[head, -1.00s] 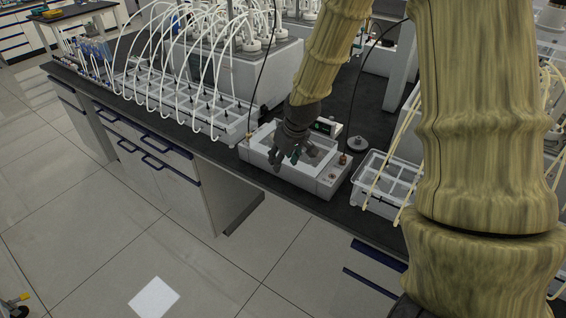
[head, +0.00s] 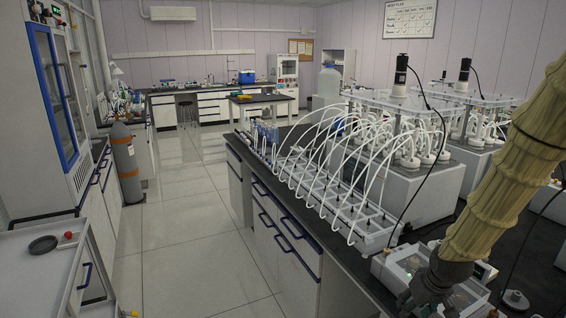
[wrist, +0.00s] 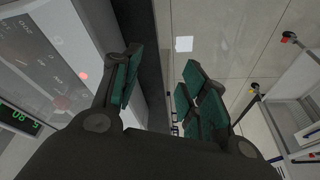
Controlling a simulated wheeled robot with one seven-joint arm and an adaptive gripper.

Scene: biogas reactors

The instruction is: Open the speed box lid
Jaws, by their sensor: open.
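A white box, which looks like the speed box (head: 388,270), sits on the dark bench at the lower right of the head view. Its top has a paler, clear-looking panel (head: 411,263); I cannot tell for sure whether this is the lid or how it stands. In the wrist view the grey-white box (wrist: 40,60) fills the left side, with a red light and a green display (wrist: 18,119). My gripper (head: 432,298) is at the box in the head view and hides part of it. In the wrist view my gripper (wrist: 160,92) is open and empty, with green finger pads apart beside the box edge.
A rack with arching white tubes (head: 345,205) stands on the bench left of the box. Reactor units (head: 420,180) stand behind it. The floor aisle (head: 190,240) is clear. A grey cart (head: 50,260) stands at the lower left.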

